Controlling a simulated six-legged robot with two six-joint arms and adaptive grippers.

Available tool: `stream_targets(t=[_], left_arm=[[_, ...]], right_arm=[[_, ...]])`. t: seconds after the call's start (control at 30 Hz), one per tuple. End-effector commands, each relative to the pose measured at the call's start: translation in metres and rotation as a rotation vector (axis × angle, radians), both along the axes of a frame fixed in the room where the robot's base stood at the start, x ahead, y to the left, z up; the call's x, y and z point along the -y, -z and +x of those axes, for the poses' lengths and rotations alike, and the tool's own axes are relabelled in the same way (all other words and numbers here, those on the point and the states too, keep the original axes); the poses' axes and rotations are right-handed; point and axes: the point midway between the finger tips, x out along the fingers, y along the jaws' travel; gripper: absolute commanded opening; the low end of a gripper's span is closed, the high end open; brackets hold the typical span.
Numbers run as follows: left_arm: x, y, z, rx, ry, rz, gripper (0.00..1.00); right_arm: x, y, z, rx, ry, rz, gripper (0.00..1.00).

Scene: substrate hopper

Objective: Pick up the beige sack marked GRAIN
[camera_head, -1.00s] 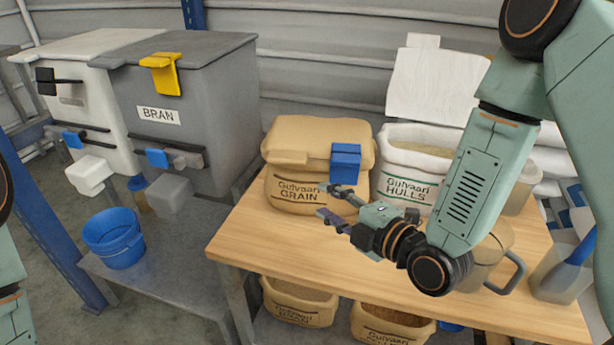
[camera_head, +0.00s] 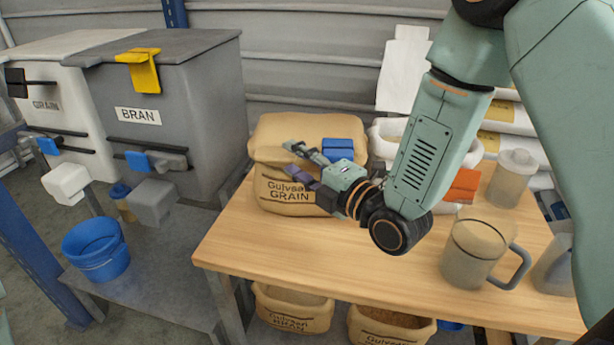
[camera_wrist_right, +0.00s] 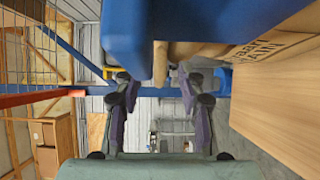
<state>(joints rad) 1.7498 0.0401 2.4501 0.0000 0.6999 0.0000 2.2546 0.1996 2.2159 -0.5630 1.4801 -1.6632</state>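The beige sack marked GRAIN (camera_head: 272,185) stands upright on the wooden table, its top folded over, with a blue clip (camera_head: 345,150) on the right of the fold. My right gripper (camera_head: 292,160) is open and empty in front of the sack, its fingers pointing left and covering part of the front. In the right wrist view the open fingers (camera_wrist_right: 159,95) stand apart below the large blue clip (camera_wrist_right: 110,30), and the sack (camera_wrist_right: 240,50) with part of its print shows at upper right. I cannot tell whether a finger touches the sack. My left gripper is out of view.
A white sack (camera_head: 388,135) stands right of the beige one, mostly behind my arm. A jug (camera_head: 470,255) and a lidded container (camera_head: 510,178) are on the right of the table (camera_head: 330,265). The grey BRAN bin (camera_head: 190,95) stands left. The table front is clear.

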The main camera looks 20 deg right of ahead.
Motion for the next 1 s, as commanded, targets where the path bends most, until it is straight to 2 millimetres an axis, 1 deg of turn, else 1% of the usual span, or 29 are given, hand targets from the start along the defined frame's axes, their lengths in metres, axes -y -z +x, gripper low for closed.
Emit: stream_targets(t=[0.03,0.17,0.4,0.47,0.87,0.9,1.0], left_arm=[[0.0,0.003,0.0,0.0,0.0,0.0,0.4],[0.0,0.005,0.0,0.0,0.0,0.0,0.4],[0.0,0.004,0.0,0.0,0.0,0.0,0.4],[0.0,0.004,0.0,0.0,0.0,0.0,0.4],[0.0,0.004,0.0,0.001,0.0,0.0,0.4],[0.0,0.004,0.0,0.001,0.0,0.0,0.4],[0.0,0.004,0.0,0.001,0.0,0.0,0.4]], right_arm=[[-0.003,0.001,0.006,0.002,-0.002,-0.004,0.4],[-0.007,0.0,0.016,0.001,0.0,-0.001,0.4],[-0.007,0.0,0.018,-0.002,0.001,0.001,0.4],[-0.007,0.0,0.018,-0.002,0.001,0.001,0.35],[-0.007,0.0,0.017,-0.001,0.001,0.001,0.01],[-0.007,0.0,0.017,-0.001,0.0,0.001,0.0],[-0.007,0.0,0.017,-0.001,0.0,0.001,0.0]])
